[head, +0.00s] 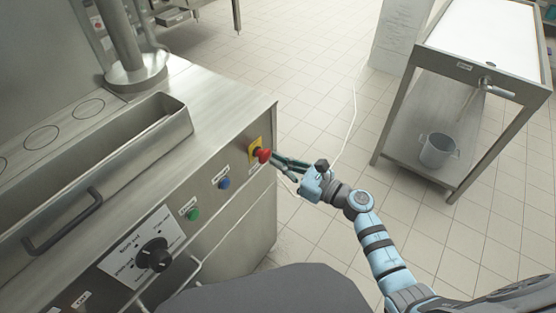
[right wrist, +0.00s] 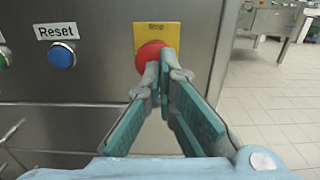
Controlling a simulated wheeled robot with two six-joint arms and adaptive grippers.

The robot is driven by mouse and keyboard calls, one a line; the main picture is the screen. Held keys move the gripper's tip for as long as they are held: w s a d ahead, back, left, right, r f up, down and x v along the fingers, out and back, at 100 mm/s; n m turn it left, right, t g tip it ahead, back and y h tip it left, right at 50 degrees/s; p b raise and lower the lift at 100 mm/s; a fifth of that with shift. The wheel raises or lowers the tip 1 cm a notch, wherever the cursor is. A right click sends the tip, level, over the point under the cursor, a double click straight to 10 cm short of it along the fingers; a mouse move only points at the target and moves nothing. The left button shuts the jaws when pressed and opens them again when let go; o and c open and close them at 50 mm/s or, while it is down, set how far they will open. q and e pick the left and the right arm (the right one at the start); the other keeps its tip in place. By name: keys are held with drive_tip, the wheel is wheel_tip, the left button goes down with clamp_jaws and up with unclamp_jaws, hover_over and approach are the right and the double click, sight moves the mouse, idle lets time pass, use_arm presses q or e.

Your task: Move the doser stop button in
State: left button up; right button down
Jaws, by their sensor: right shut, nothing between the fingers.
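The doser stop button is a red mushroom button (head: 263,156) on a yellow plate (head: 254,148), at the right end of the machine's front panel. It also shows in the right wrist view as a red button (right wrist: 150,56) on its yellow plate (right wrist: 168,31) marked "Stop". My right gripper (head: 275,157) is shut and empty, with its fingertips at the button's face. In the right wrist view its fingertips (right wrist: 163,62) cover the lower right part of the button; whether they touch it I cannot tell. My left gripper is not in view.
A blue button (right wrist: 61,56) labelled Reset, a green button (head: 193,214) and a black knob (head: 155,253) sit left along the panel. A drawer-like tray with a handle (head: 62,222) is above them. A metal table (head: 462,70) with a pot (head: 437,150) stands right; tiled floor lies between.

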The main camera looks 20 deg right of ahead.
drive_tip(key=shift+w+a, duration=0.15)
drive_tip(key=shift+w, duration=0.05)
